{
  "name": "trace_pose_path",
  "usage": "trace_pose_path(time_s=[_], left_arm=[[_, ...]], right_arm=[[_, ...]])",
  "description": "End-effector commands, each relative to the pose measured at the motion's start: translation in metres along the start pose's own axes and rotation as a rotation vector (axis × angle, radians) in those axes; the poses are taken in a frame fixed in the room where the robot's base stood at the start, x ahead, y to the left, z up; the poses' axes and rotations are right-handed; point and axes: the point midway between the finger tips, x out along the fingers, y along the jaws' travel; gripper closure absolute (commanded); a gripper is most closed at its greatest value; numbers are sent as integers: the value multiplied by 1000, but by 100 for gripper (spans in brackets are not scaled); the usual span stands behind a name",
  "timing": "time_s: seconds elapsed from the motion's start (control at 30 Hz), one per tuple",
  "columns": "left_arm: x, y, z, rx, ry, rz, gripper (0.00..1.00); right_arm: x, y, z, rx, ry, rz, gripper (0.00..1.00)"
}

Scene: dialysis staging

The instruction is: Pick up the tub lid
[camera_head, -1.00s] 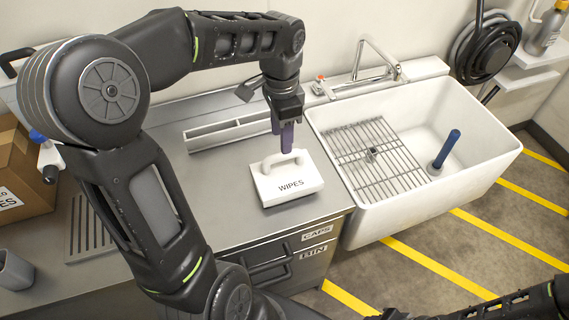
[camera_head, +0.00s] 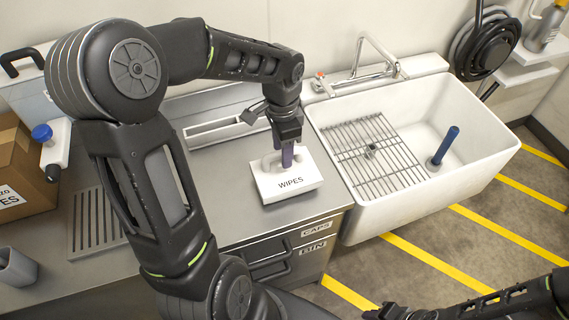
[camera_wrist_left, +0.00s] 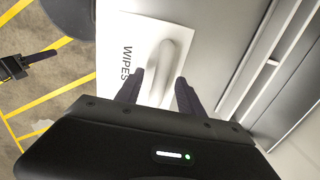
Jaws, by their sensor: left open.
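The tub lid (camera_head: 300,184) is white, with a raised loop handle and the word WIPES on its front. It lies on the steel counter left of the sink, and also shows in the left wrist view (camera_wrist_left: 146,40). My left gripper (camera_head: 287,160) points down over the lid at the handle. In the left wrist view its two dark fingers (camera_wrist_left: 158,88) are apart, one on each side of the handle (camera_wrist_left: 172,55). Whether they touch it I cannot tell. My right gripper (camera_head: 385,313) is low at the bottom edge, its jaws unclear.
A white sink (camera_head: 360,222) with a wire rack (camera_head: 365,150) and a blue-handled item (camera_head: 446,146) stands to the right. A divided tray (camera_head: 215,130) lies behind the lid. A cardboard box (camera_head: 22,170) and a white blue-capped bottle (camera_head: 55,155) stand at left.

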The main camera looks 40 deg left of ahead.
Motion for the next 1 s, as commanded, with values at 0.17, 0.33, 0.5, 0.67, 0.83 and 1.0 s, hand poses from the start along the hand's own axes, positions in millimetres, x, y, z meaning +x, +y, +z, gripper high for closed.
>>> trace_pose_path(time_s=[0.17,0.33,0.5,0.67,0.83,1.0], left_arm=[[16,0,0,0,0,0,55],[16,0,0,0,1,-1,55],[16,0,0,0,1,-1,55],[16,-1,0,0,1,-1,55],[16,0,0,0,1,-1,62],[16,0,0,0,1,-1,76]], right_arm=[[-2,0,0,1,-1,1,64],[-1,0,0,1,-1,1,64],[-1,0,0,1,-1,1,64],[-1,0,0,1,-1,1,64],[-1,0,0,1,-1,1,64],[-1,0,0,1,-1,1,64]])
